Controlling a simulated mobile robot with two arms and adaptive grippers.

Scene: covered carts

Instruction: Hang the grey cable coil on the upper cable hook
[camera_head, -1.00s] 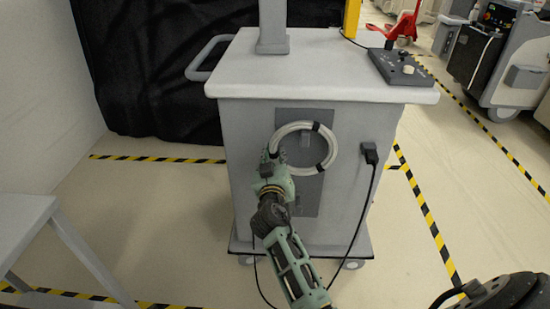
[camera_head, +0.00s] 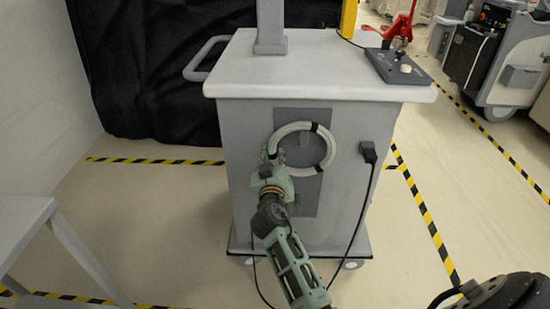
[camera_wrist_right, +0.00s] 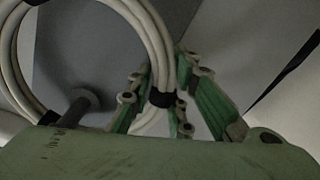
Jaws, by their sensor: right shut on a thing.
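The grey cable coil (camera_head: 333,150) is a pale ring with black bands, upright in front of the dark grey panel (camera_head: 309,194) on the cart's front. My right gripper (camera_head: 273,157) is shut on the coil's lower left side. In the right wrist view the green fingers (camera_wrist_right: 165,100) close around the coil (camera_wrist_right: 152,35) at a black band. A small grey hook-like piece (camera_head: 303,138) shows faintly inside the ring. A grey peg with a round end (camera_wrist_right: 84,97) shows in the right wrist view; I cannot tell which hook it is or whether the coil touches it. My left gripper is out of view.
The cart (camera_head: 240,76) has a white top with a control box (camera_head: 398,67) and a post. A black plug and cable (camera_head: 368,152) hang right of the panel. A grey table (camera_head: 22,212) stands at the left.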

